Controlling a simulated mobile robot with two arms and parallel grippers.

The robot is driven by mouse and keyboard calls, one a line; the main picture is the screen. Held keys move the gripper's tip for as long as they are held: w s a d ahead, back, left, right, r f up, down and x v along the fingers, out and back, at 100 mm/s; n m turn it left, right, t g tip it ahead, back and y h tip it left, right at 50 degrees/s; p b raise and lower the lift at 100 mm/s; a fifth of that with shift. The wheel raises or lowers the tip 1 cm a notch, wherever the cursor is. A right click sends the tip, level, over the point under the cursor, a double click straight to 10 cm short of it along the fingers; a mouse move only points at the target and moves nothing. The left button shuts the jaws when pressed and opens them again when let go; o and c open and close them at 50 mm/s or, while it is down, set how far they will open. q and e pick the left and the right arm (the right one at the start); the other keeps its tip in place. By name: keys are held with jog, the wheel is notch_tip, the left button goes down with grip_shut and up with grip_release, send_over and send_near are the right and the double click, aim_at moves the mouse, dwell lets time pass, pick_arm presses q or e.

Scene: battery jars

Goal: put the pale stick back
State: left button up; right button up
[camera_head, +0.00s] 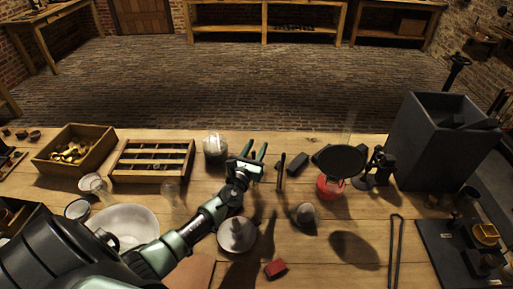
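My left gripper (255,150) reaches over the middle of the table from the lower left. Its two pale green fingers are spread apart, and I see nothing between them. A wooden rack (118,176) to its left has several pale bars across it; I cannot tell whether these are sticks or dividers. I cannot clearly pick out a single loose pale stick. A dark upright stick (281,172) stands just right of the gripper, apart from it. A glass jar (215,147) stands just left of the gripper. My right gripper is not in view.
A wooden box (42,163) with brass pieces, a white bowl (135,217) and small glasses stand at the left.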

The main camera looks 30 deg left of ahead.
pick_arm(q)
jog(key=shift+r, duration=0.2)
jog(key=v, duration=1.2)
jog(key=shift+b, duration=0.3)
